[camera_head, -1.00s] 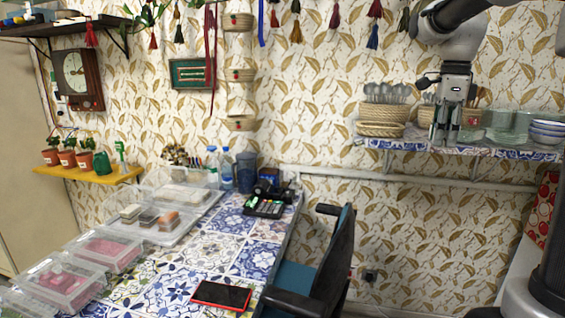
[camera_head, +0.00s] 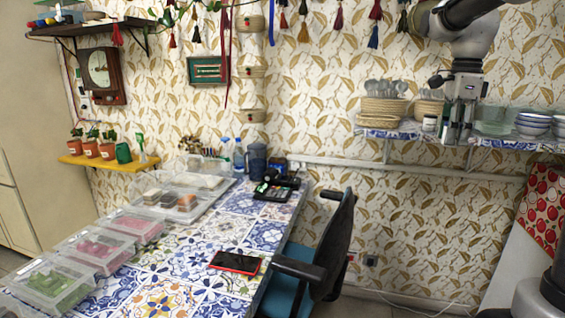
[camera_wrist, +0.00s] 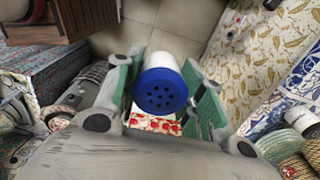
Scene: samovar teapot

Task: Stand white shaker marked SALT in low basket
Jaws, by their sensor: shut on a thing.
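My gripper (camera_head: 457,138) is shut on a shaker with a white body and a blue, holed cap (camera_wrist: 160,92). The wrist view looks onto the cap, held between the green-padded fingers; no lettering shows. In the head view the fingers hide the shaker, and they are in front of the wall shelf. Three small woven baskets hang in a column on the wall, the lowest (camera_head: 250,116) well left of my gripper. Woven baskets with spoons (camera_head: 385,107) and with other utensils (camera_head: 428,107) stand on the shelf. I cannot tell which is the low basket.
A small white container (camera_head: 429,123) stands on the tiled shelf (camera_head: 400,134) just left of my gripper. Glassware (camera_head: 494,122) and stacked bowls (camera_head: 535,124) stand to the right. A chair (camera_head: 325,250) and a tiled table (camera_head: 195,260) with boxes are below left.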

